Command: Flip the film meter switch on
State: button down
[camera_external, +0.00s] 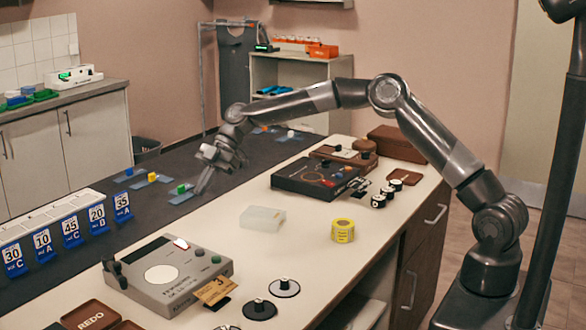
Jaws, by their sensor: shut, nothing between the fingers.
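A grey box-shaped meter (168,275) sits on the near white counter, with a round white plate on top and a dark arm on its left side. A small red and white switch (181,244) is at the meter's back edge; I cannot tell which way it is set. A small green button or light (215,259) is at its right. My gripper (199,190) is shut and empty, pointing down near the dark strip behind the counter. It is well behind the meter and apart from it.
A clear box (262,219) and a yellow tape roll (343,231) stand right of the meter. A black case (315,180) lies farther back. Numbered blue tags (72,231) line the left, and an orange card (216,289) is at the meter's front right.

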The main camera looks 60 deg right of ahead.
jog(key=shift+w, duration=0.25)
send_over(175, 243)
jog(key=s+d, duration=0.1)
jog(key=d, duration=0.2)
notch_tip(175, 243, down, 7)
jog(key=shift+s+f, duration=0.1)
jog(key=shift+w+f, duration=0.2)
jog(key=shift+f, duration=1)
jog(key=shift+w+f, duration=0.1)
jog(key=shift+f, duration=0.6)
